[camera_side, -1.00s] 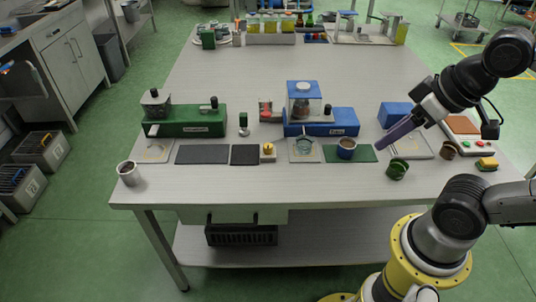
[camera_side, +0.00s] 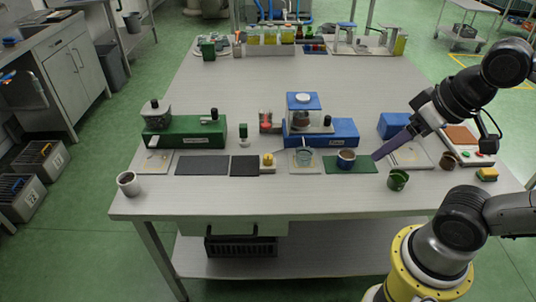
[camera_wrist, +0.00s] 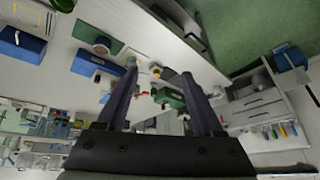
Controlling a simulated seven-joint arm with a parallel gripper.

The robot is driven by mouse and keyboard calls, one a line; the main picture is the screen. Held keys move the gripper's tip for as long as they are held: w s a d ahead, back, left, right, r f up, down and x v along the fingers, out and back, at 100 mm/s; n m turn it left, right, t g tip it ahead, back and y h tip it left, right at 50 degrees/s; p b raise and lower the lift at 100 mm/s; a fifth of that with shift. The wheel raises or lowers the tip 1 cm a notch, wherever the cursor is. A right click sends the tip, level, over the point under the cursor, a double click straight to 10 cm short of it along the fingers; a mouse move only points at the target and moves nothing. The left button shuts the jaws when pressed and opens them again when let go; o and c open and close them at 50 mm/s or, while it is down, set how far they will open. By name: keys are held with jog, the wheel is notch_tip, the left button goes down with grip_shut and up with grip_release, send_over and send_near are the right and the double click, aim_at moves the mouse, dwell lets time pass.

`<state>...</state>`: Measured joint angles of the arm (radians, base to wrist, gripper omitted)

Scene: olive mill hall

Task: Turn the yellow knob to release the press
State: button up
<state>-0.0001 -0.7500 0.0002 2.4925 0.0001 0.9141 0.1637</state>
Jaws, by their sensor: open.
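The yellow knob (camera_side: 268,159) sits on a small pale block near the table's front middle, beside a dark mat. In the wrist view the small yellow knob (camera_wrist: 156,72) shows between the fingertips, some way beyond them. My gripper (camera_side: 376,157) is at the right of the table, pointing down and left, by the right end of the green mat; it is apart from the knob. In the wrist view my gripper (camera_wrist: 159,69) is open with nothing between its fingers. A blue machine (camera_side: 343,130) with a clear chamber and a green machine (camera_side: 185,135) stand behind; which is the press I cannot tell.
A green cup (camera_side: 398,180) is near the front edge, and a pale cup (camera_side: 128,184) is at front left. Dark mats (camera_side: 203,165) lie left of the knob. The table's middle is clear.

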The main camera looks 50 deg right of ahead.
jog(key=w+r+m, duration=0.7)
jog(key=m+g, duration=0.6)
jog(key=m, duration=0.3)
send_over(268, 156)
notch_tip(268, 156, down, 18)
notch_tip(268, 156, down, 14)
jog(key=shift+f, duration=0.1)
grip_shut()
